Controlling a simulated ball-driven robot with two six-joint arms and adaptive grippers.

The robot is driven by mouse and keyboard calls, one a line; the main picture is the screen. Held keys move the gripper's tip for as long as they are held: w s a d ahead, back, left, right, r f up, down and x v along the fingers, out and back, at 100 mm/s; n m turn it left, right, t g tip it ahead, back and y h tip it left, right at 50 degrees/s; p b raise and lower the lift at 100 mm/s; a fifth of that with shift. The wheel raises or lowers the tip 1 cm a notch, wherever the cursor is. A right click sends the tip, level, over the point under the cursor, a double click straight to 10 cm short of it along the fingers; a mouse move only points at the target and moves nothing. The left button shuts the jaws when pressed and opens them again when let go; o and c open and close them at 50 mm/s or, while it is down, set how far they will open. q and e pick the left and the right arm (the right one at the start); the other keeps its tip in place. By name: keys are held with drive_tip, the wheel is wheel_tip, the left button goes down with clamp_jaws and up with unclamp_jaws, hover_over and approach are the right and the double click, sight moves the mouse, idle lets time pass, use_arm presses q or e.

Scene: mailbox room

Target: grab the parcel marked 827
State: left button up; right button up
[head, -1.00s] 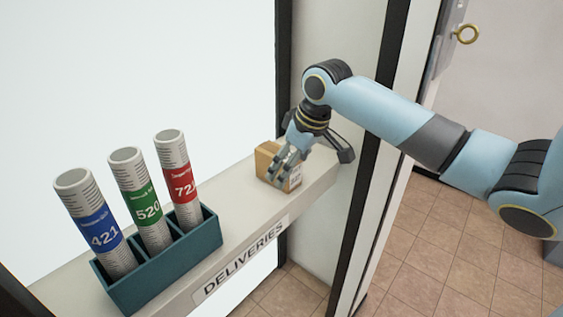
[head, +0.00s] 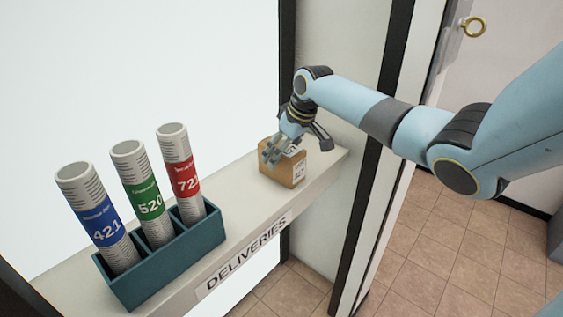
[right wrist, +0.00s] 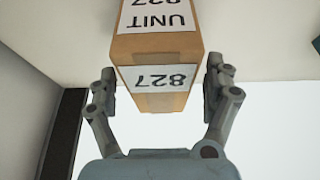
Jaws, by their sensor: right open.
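The parcel (head: 283,172) is a small brown cardboard box with a white label, standing on the deliveries shelf near its right end. In the right wrist view the parcel (right wrist: 160,47) shows white labels reading "UNIT 827" and "827", upside down. My right gripper (head: 287,153) is over the parcel in the head view and partly hides its top. In the right wrist view the right gripper (right wrist: 160,90) is open, with one finger on each side of the parcel's near end. Small gaps show between fingers and box. My left gripper is not in view.
A teal rack (head: 165,262) on the shelf's left holds three tubes marked 421 (head: 99,217), 520 (head: 143,195) and 722 (head: 181,172). The shelf (head: 240,192) has free room between rack and parcel. A dark-edged frame (head: 365,180) stands right of the shelf.

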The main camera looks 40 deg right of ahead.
drive_tip(key=shift+x, duration=0.75)
drive_tip(key=shift+f, duration=0.25)
drive_tip(key=shift+c, duration=0.3)
drive_tip(key=c, duration=1.6)
clamp_jaws()
drive_tip(key=shift+r, duration=0.1)
